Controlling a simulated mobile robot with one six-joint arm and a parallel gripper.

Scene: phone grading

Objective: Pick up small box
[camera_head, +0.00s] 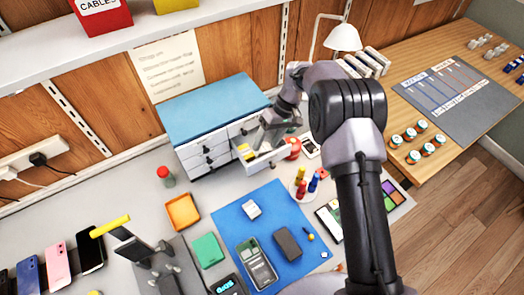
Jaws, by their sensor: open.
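My gripper (258,148) reaches down over an open drawer (255,165) of the blue-topped cabinet (215,105). The jaws are open, though the fingers are small and dark here. Part of the drawer's inside is hidden by the gripper. A small white box-like item (251,209) lies on the blue mat (230,222), apart from the gripper.
A shelf (150,30) runs above.

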